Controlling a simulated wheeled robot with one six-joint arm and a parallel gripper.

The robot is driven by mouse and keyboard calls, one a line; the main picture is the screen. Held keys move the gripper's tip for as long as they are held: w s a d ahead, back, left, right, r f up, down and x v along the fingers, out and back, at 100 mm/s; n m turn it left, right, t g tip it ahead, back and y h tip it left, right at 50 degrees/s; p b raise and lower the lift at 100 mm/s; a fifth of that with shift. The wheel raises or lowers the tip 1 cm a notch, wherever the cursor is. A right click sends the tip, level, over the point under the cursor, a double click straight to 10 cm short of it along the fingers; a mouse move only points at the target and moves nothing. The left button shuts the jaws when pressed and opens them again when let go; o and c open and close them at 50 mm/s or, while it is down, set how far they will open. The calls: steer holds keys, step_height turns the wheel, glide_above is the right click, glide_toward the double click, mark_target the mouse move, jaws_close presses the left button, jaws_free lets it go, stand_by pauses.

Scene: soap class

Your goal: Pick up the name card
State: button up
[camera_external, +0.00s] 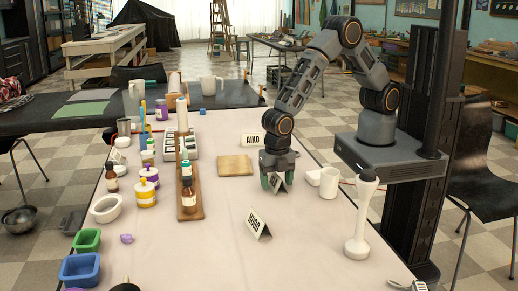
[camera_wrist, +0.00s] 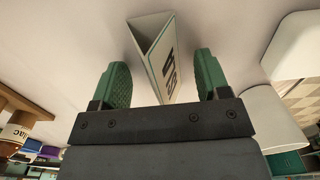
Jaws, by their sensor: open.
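A white folded name card (camera_wrist: 152,45) with dark lettering stands tent-shaped on the table between the two green fingers of my gripper (camera_wrist: 163,80) in the wrist view. Gaps show between the card and both fingers. In the external view my gripper (camera_external: 277,181) points down at the tabletop, open around that name card (camera_external: 284,185), which it partly hides. Two other name cards stand nearby: one reading AIKO (camera_external: 251,140) behind my gripper and one reading HUGO (camera_external: 257,225) in front of it.
A white mug (camera_external: 328,182) stands close right of my gripper, with a tall white object (camera_external: 359,220) further front. A wooden board (camera_external: 235,165) lies to the left. Bottles on a wooden rack (camera_external: 189,205) stand farther left. The table's (camera_external: 305,245) front middle is mostly clear.

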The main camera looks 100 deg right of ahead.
steer(key=shift+f, duration=0.2)
steer(key=shift+c, duration=0.4)
steer(key=c, duration=0.9)
steer(key=shift+r, duration=0.1)
